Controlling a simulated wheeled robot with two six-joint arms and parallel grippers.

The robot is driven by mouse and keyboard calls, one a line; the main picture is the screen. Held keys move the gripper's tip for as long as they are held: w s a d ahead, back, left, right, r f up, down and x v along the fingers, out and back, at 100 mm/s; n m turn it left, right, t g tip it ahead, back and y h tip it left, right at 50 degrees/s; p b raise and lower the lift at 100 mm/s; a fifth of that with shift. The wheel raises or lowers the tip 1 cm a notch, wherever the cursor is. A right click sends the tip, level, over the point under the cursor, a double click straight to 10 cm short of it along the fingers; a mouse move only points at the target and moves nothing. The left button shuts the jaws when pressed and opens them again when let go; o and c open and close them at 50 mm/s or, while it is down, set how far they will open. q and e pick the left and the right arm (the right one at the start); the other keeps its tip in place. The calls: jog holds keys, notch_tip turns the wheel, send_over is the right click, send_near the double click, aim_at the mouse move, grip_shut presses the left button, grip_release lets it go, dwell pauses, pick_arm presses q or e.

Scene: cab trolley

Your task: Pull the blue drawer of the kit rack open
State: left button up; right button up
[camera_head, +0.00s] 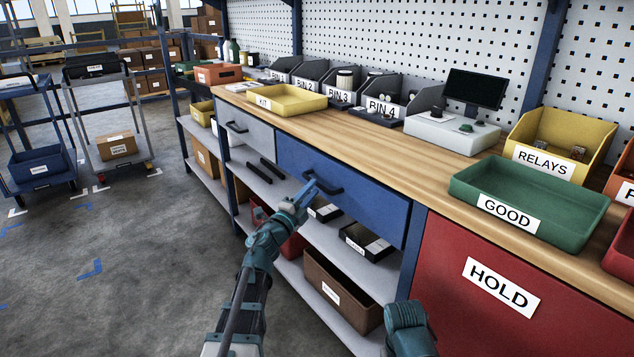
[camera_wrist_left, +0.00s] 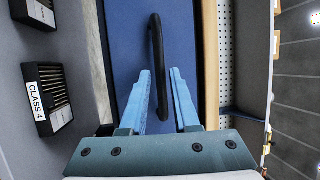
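The blue drawer (camera_head: 350,200) is set under the wooden bench top, and its front looks about flush with the rack. It has a black bar handle (camera_head: 324,184). In the left wrist view, the blue front (camera_wrist_left: 185,35) fills the middle and the handle (camera_wrist_left: 155,45) runs lengthwise. My left gripper (camera_head: 308,190) is at the handle; it also shows in the left wrist view (camera_wrist_left: 160,72). Its two blue fingers are apart, one on each side of the handle, with small gaps visible. Only a teal link of my right arm shows; its gripper is out of view.
A grey drawer (camera_head: 250,134) with a black handle is left of the blue one. Open shelves below hold black boxes and a brown bin (camera_head: 340,290). A red HOLD panel (camera_head: 500,290) is at right.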

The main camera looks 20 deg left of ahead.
pick_arm(q)
jog(key=shift+x, duration=1.75)
jog(key=shift+c, duration=0.2)
grip_shut()
